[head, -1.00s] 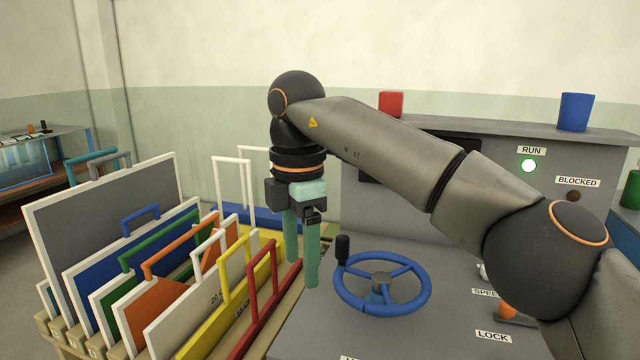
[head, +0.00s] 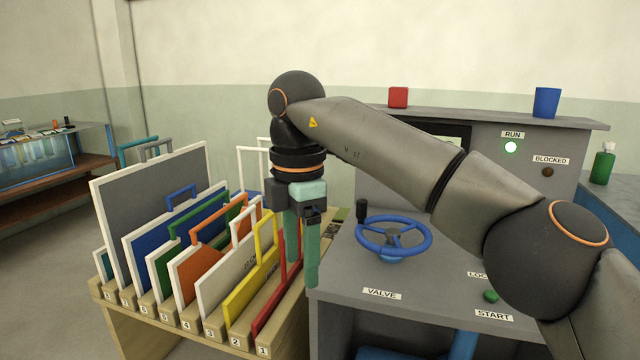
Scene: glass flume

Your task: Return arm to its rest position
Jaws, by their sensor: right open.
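My right gripper (head: 302,262) hangs with its green fingers pointing down. It is open, with nothing between the fingers. It is in front of the right end of the panel rack and the left edge of the grey console (head: 345,280). My right arm reaches in from the right side across the middle of the view and hides part of the console. My left arm and gripper do not show.
A wooden rack (head: 130,310) with numbered slots holds several framed panels with handles. The console carries a blue valve wheel (head: 393,252), a lit RUN lamp (head: 511,147) and a green START button (head: 491,296). A blue cup (head: 546,102) and red block (head: 398,97) stand on its ledge. A glass tank (head: 35,160) stands left.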

